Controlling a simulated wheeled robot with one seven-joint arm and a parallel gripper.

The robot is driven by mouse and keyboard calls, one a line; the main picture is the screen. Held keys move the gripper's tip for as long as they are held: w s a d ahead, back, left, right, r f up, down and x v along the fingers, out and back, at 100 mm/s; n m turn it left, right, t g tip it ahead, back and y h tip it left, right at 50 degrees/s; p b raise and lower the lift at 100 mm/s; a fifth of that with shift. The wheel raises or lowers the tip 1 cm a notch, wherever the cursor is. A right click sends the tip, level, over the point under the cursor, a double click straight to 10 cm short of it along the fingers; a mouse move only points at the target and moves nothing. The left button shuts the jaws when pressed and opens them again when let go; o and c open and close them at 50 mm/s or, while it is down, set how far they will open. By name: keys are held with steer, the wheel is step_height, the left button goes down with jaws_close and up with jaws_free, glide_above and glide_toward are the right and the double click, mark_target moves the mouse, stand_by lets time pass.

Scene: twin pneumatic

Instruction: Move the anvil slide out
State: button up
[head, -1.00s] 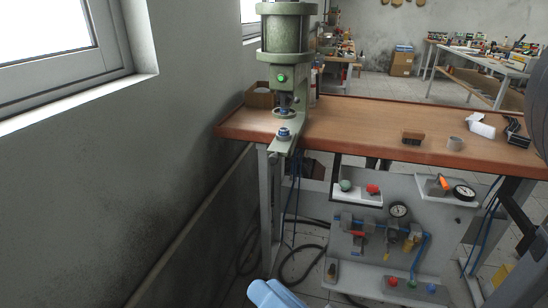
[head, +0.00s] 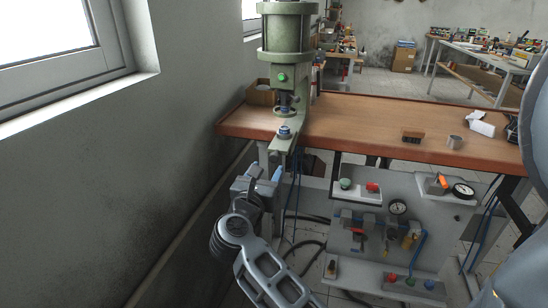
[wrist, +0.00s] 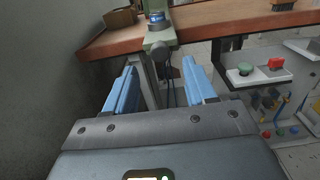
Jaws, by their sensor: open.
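The green pneumatic press (head: 287,45) stands on the left end of the wooden bench. Its anvil slide (head: 281,145) reaches out past the bench's front edge, with a blue-and-metal anvil piece (head: 284,131) on top. In the wrist view the slide (wrist: 158,40) lies ahead at the top, with the blue anvil piece (wrist: 156,18) on it and a round dark knob (wrist: 160,53) at its front end. My gripper (head: 264,177) is below and in front of the slide in the head view. In the wrist view my gripper (wrist: 160,78) has its blue fingers wide apart and empty, short of the knob.
The wooden bench (head: 375,135) carries a brush (head: 412,137) and a metal cup (head: 454,142). Below it hangs a grey panel (head: 385,260) with buttons, gauges and valves, right of my arm. A bare wall (head: 130,180) is close on the left.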

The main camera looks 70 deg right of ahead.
mark_target(273, 159)
steer(key=d, duration=0.4)
steer(key=d+p, duration=0.1)
steer(key=d, duration=0.2)
steer(key=shift+w+d, duration=0.1)
steer(key=shift+w, duration=0.15)
steer(key=shift+c, duration=0.5)
jaws_close()
